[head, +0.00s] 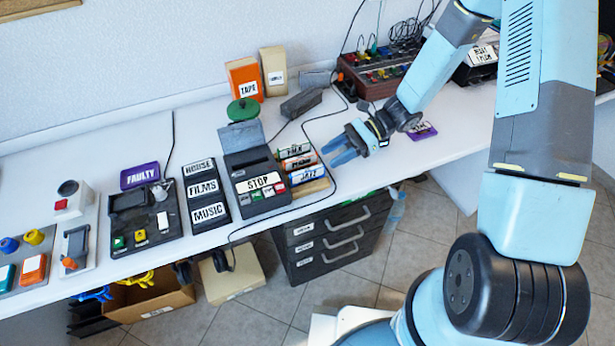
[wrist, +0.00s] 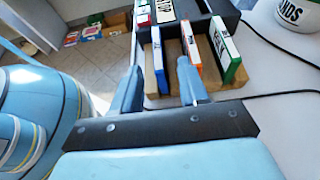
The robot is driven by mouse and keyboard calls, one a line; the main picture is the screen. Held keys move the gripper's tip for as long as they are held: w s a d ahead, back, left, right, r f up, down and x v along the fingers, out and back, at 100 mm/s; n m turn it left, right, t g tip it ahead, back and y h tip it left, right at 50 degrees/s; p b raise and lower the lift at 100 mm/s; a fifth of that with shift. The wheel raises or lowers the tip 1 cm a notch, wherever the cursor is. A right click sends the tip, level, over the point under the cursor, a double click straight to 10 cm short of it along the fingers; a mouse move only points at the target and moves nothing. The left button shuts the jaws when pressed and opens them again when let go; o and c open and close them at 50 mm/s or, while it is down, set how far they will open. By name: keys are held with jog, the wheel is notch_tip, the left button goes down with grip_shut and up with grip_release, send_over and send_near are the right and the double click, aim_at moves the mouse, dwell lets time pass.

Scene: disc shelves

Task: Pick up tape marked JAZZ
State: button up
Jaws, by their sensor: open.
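The tape marked JAZZ (head: 307,174) has a blue edge and stands nearest the front in a small wooden rack beside the STOP player. In the wrist view the blue-edged tape (wrist: 157,50) is upright at the left end of the rack, its label not readable. My gripper (head: 333,153) is open and empty, just right of the rack. In the wrist view the two fingers of my gripper (wrist: 159,70) point towards the rack, with the blue tape between them in the picture. The right finger partly covers the orange-edged tape. I cannot tell the exact gap to the tape.
The orange-edged tape (wrist: 191,52) and the green-edged tape (wrist: 226,50) stand in the same wooden rack (wrist: 172,76). The STOP player (head: 252,170) is directly left of the rack. A black cable runs over the table near my gripper. The table right of the rack is mostly clear.

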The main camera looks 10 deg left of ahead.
aim_at(310, 169)
jog(key=shift+x, duration=4.3)
jog(key=shift+s+r, duration=0.15)
grip_shut()
